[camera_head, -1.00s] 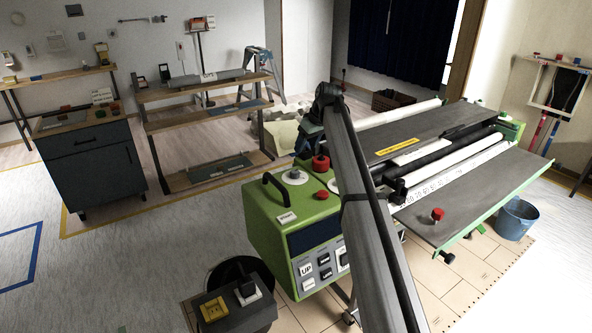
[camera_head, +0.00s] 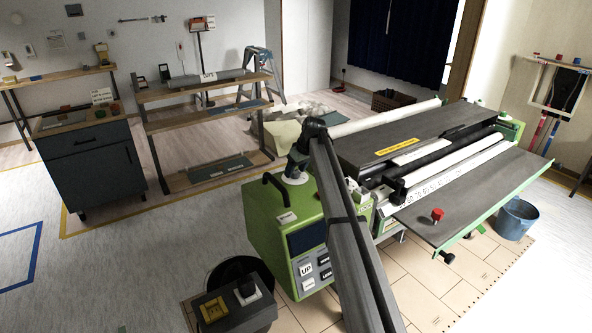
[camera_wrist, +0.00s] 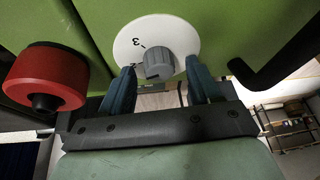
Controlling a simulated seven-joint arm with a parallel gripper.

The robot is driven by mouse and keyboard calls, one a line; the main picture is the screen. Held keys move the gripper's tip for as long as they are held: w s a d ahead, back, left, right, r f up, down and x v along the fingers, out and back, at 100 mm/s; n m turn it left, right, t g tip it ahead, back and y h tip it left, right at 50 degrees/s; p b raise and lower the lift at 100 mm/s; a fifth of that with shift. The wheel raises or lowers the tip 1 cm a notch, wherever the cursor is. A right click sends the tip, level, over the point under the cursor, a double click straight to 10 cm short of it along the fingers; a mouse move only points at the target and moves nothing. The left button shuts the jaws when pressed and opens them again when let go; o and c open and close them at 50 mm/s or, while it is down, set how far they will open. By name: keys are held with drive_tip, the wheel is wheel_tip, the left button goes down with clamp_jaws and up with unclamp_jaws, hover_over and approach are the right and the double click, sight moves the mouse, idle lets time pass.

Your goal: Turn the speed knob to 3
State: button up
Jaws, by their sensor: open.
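The speed knob (camera_wrist: 158,63) is a small grey knob on a round white dial (camera_wrist: 182,32). The dial shows a 3 at its upper left, and a partly hidden mark lies below that near a fingertip. My gripper (camera_wrist: 160,68) is open, its two blue-grey fingers on either side of the knob near the dial. Whether they touch the knob I cannot tell. In the head view the dial (camera_head: 295,179) sits on top of the green machine box (camera_head: 262,225), with my gripper right above it. The knob is hidden there.
A large red knob (camera_wrist: 45,78) stands left of the dial in the wrist view. A black handle (camera_wrist: 275,70) rises on the right; it also shows in the head view (camera_head: 275,190). The grey pasting table (camera_head: 470,190) extends to the right of the box.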

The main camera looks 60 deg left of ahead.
drive_tip(key=shift+a+f, duration=0.1)
drive_tip(key=shift+f, duration=0.05)
drive_tip(key=c, duration=1)
